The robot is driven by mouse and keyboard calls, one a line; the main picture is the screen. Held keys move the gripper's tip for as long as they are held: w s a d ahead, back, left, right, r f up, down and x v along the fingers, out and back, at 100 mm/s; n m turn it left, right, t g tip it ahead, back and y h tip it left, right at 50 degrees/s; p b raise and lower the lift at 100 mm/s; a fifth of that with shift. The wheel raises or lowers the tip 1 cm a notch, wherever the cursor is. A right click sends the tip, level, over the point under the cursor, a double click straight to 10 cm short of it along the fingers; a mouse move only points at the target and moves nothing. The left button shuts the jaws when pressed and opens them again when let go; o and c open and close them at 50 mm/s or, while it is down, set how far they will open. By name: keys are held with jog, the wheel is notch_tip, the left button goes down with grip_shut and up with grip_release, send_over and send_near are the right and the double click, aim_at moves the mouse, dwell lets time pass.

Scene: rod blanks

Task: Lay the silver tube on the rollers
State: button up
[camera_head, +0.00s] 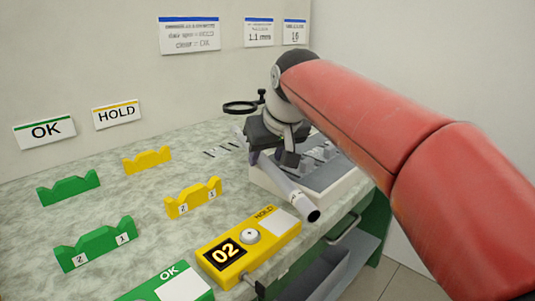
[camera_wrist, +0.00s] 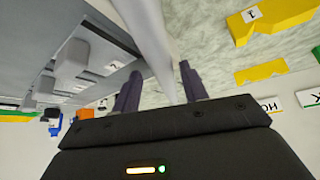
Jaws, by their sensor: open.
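The silver tube (camera_head: 295,190) slants beneath my gripper (camera_head: 272,158) in the head view, its dark open end toward the front edge of the bench. In the wrist view the tube (camera_wrist: 154,45) runs between my two spread fingers (camera_wrist: 160,92), with a gap visible on at least one side. My gripper is open around or just over the tube; contact cannot be told. A grey-topped white fixture (camera_head: 345,184) lies behind the tube, with several small labelled blocks (camera_wrist: 73,66) on it. I cannot clearly make out rollers; my arm hides part of this area.
Green notched stands (camera_head: 95,243) and yellow notched stands (camera_head: 193,197) are on the mottled bench at left. A yellow HOLD box (camera_head: 248,246) reading 02 and a green OK box (camera_head: 170,286) sit along the front. A black ring-shaped item (camera_head: 240,107) is at the back.

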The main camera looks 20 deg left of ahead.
jog(key=p+v, duration=0.1)
jog(key=v, duration=1.1)
jog(key=s+d+f+m+h, duration=0.1)
jog(key=s+d+f+m, duration=0.1)
jog(key=d+f, duration=0.3)
jog(key=s+d+f+m+t+h, duration=0.1)
jog(key=d+f, duration=0.4)
jog(key=d, duration=0.7)
jog(key=s+d+f+m+h, duration=0.1)
jog(key=s+d+f+m, duration=0.2)
jog(key=d, duration=0.6)
notch_tip(320, 180, down, 3)
jog(key=shift+s+f+m+h, duration=0.1)
jog(key=shift+s+m+h, duration=0.2)
jog(key=shift+s, duration=0.9)
jog(key=shift+o, duration=0.6)
jog(key=s+d+f+m, duration=0.1)
jog(key=s+d+f, duration=0.2)
jog(key=f, duration=0.2)
jog(key=s+d+f+m+h, duration=0.1)
jog(key=s+d+f, duration=0.1)
jog(key=s+f, duration=0.2)
jog(key=shift+d+f, duration=0.4)
